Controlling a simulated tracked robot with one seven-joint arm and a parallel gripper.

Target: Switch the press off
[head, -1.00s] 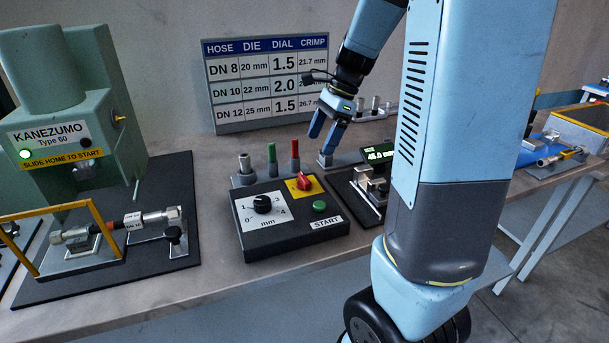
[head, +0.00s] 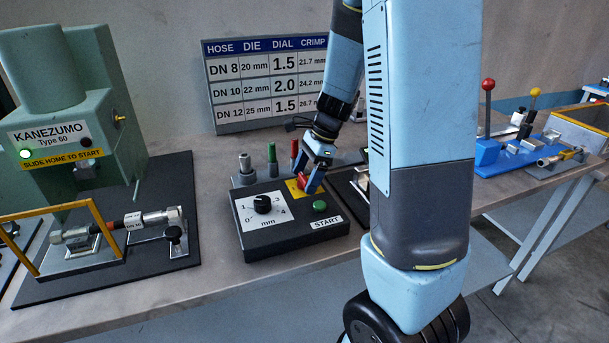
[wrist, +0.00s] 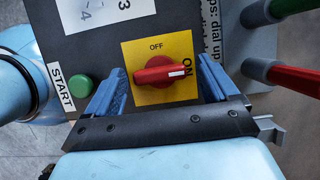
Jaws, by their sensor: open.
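The press control box (head: 270,236) stands on the bench with a black dial (head: 263,204), a green START button (head: 320,207) and a red rotary switch (wrist: 162,73) on a yellow plate (wrist: 150,46). In the wrist view the switch's white mark points toward ON, away from OFF. My gripper (wrist: 160,84) is open, its blue fingers on either side of the red switch. I cannot tell whether they touch it. In the head view my gripper (head: 309,182) is over the switch and partly hides it. The green press (head: 60,110) shows a lit green lamp (head: 25,154).
Green-handled (head: 272,160) and red-handled tools stand upright behind the box, close to my gripper. A hose assembly (head: 120,226) lies in the press fixture at left. A chart board (head: 268,83) leans on the wall. A blue fixture (head: 520,153) stands at right.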

